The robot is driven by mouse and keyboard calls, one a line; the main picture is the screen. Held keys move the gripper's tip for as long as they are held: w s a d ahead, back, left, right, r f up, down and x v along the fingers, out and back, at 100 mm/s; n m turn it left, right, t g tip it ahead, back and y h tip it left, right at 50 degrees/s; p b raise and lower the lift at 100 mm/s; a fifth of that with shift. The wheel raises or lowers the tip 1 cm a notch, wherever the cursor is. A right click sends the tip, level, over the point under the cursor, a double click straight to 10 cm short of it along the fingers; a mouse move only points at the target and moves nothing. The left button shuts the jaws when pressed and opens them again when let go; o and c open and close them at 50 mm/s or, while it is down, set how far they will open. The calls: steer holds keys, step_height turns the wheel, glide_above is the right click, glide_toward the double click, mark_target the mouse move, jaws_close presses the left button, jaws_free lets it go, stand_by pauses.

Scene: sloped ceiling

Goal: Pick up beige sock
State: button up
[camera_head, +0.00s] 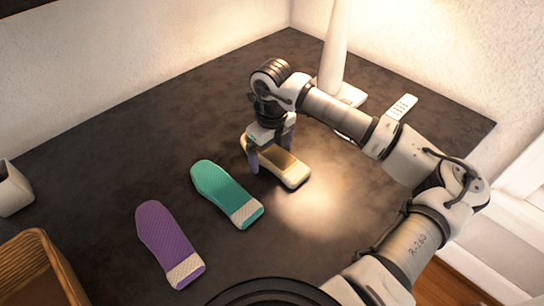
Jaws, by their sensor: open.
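The beige sock (292,174) lies flat on the dark table, with a lighter band at its near right end. My gripper (272,156) points down over the sock's far left part, with one finger on each side of it. The jaws are open. The gripper and wrist hide part of the sock. I cannot tell whether the fingertips touch the table or the sock.
A teal sock (222,188) and a purple sock (165,237) lie to the left on the dark table (110,165). A white remote (402,107) and a white lamp (336,55) stand at the back right. A wooden basket (38,262) and a white container (13,190) are at left.

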steer(key=c, duration=1)
steer(key=shift+r, duration=0.1)
steer(key=shift+c, duration=0.2)
